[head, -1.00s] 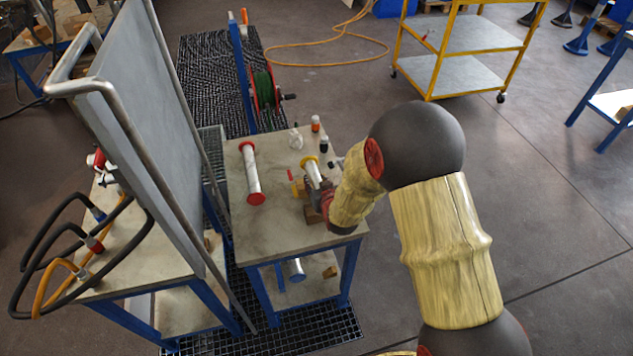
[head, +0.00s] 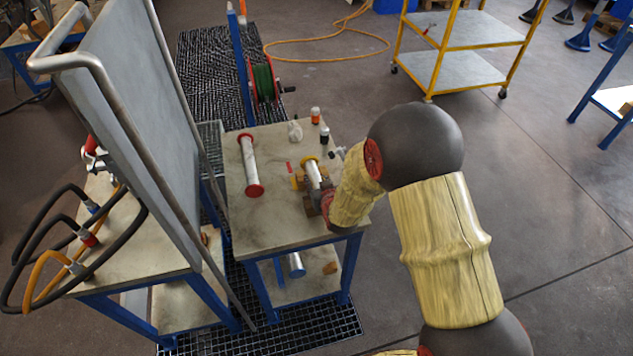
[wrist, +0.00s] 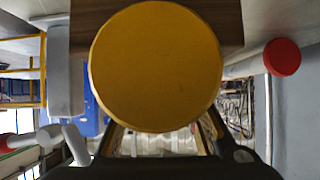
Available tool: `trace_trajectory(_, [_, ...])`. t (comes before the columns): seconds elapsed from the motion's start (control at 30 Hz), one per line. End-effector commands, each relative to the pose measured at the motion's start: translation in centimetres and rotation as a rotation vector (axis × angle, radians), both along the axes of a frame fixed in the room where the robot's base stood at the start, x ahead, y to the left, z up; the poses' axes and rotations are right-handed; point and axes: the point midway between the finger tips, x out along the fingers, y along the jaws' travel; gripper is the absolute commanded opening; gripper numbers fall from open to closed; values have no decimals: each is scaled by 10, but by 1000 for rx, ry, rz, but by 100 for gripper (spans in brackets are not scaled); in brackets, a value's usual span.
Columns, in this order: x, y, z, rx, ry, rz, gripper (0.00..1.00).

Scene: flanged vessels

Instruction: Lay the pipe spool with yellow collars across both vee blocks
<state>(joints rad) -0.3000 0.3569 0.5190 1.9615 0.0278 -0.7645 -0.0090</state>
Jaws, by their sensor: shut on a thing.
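The pipe spool with yellow collars (head: 313,175) is a silver tube at the right of the workbench, with one yellow collar showing at its far end. Its collar (wrist: 155,65) fills the middle of the wrist view, face-on. My gripper (head: 324,194) is shut on the spool and partly hidden by my wrist; its fingers show below the collar in the wrist view (wrist: 160,135). Brown wooden vee blocks (head: 310,207) stand around and under the spool, largely hidden. Brown wood (wrist: 232,22) also shows behind the collar. I cannot tell whether the spool touches both blocks.
A spool with red collars (head: 250,166) lies to the left on the bench (head: 270,228). Small bottles (head: 315,116) stand at the back. A large grey panel (head: 140,120) rises on the left. Another silver cylinder (head: 296,265) is on the lower shelf. The bench's front left is clear.

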Motion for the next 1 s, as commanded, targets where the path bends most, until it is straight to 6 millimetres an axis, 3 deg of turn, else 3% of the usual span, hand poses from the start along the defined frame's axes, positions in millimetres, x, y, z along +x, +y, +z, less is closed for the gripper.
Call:
trace_trajectory(0.87, [1,0,-8,1,-4,0,0])
trace_trajectory(0.9, [1,0,-7,1,-4,0,33])
trace_trajectory(1.0, [1,0,-8,1,-3,0,39])
